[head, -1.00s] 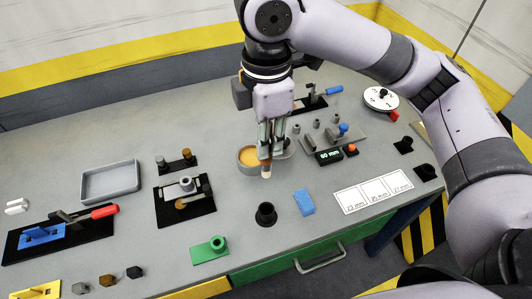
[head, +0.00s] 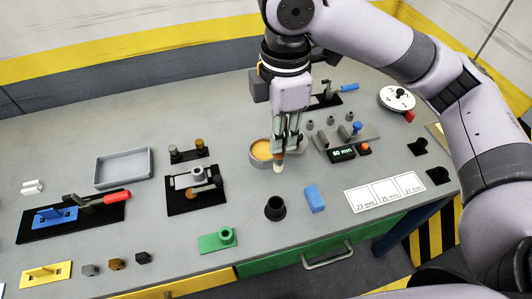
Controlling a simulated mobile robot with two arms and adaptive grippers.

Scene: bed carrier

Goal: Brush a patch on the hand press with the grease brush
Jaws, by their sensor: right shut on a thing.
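My right gripper (head: 284,143) points down, shut on the grease brush (head: 279,163), whose pale tip hangs below the fingers. The fingers hide the brush's upper part. The brush is at the right front rim of a round grey pot (head: 253,160) with orange grease (head: 262,150); I cannot tell whether they touch. What looks like the hand press (head: 196,176), a grey mechanism on a black base plate, stands left of the pot, apart from the brush. A brownish round spot (head: 191,196) shows on its front. My left gripper is out of view.
A black cup (head: 275,208) and a blue block (head: 315,199) lie in front of the brush. A grey tray (head: 98,180) and a red-handled clamp (head: 118,197) are on the left. Bare table lies between pot and press.

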